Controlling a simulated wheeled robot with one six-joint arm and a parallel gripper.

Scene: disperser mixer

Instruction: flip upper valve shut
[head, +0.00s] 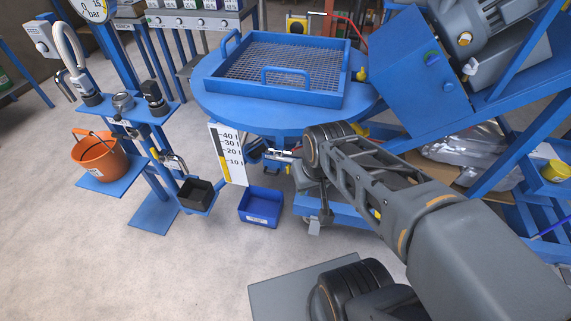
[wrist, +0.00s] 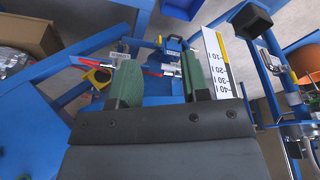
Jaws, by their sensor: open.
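My gripper (wrist: 160,82) is open, its two green fingers spread apart in the wrist view. A thin red lever (wrist: 150,71) shows between the fingers, running crosswise near small white labels. I cannot tell whether a finger touches it. A red bit also shows in the head view (head: 296,152), under the round blue table and right of the level scale, largely hidden by my arm. It seems to belong to a valve; which is the upper one is unclear. My gripper's fingertips are mostly hidden in the head view.
The level scale (head: 229,154) hangs close to the left of my wrist. The round blue table (head: 230,106) bears a mesh tray (head: 220,87). A blue bin (head: 260,208) lies on the floor below. An orange bucket (head: 97,160) stands on the left stand. Floor at left front is free.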

